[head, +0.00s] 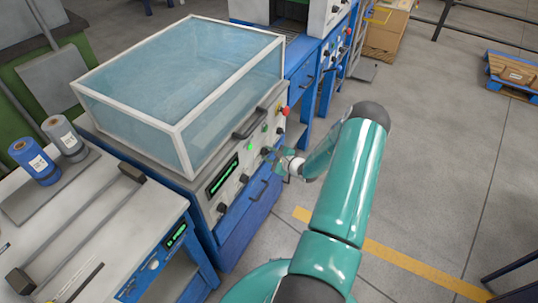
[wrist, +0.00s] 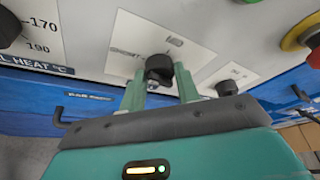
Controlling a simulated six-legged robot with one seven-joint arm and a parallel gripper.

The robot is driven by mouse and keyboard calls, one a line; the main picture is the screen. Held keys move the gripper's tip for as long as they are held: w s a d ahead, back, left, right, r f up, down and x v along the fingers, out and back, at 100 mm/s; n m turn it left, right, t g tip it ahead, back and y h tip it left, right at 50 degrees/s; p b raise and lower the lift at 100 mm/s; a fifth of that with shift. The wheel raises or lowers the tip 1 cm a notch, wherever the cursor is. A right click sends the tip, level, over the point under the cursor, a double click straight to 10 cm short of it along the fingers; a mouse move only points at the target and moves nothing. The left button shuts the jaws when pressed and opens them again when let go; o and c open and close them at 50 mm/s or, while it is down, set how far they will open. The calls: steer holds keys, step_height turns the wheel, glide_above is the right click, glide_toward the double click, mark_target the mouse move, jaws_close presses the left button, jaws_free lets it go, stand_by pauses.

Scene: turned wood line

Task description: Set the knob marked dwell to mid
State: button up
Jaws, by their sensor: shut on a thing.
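In the wrist view a black knob (wrist: 159,68) sits on a white plate (wrist: 140,38). The plate has a mark that seems to read SHORT at left and another that seems to read MID above the knob. No dwell name is legible, and the pointer's setting cannot be made out. My gripper (wrist: 160,85) has a finger on each side of this knob and is shut on it. In the head view my gripper (head: 285,166) reaches the front panel (head: 233,181) of the blue machine from the right and hides the held knob.
A knob (wrist: 8,28) with a heat scale is at left. Another black knob (wrist: 227,88) is close at right, beside a red button (wrist: 300,38) with a yellow ring. A handle (head: 250,122) and clear cover (head: 190,85) are above the panel. Open floor (head: 440,190) lies right.

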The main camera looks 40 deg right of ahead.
steer(key=m, duration=0.1)
steer(key=m+g+y, duration=0.1)
steer(key=m, duration=0.1)
steer(key=shift+d+r+y, duration=0.1)
steer(key=shift+d+y, duration=0.15)
steer(key=shift+y, duration=0.05)
steer(key=shift+w+d+m+g+y, duration=0.1)
steer(key=shift+m+g+y, duration=0.4)
steer(key=shift+m+y, duration=0.55)
steer(key=m+y, duration=0.1)
steer(key=m, duration=0.1)
steer(key=shift+d+m, duration=0.15)
steer(key=shift+m, duration=0.2)
steer(key=shift+w+d+m+g+y, duration=0.1)
steer(key=shift+m+g+y, duration=0.2)
steer(key=shift+m+y, duration=0.95)
steer(key=shift+m, duration=0.25)
steer(key=o, duration=1)
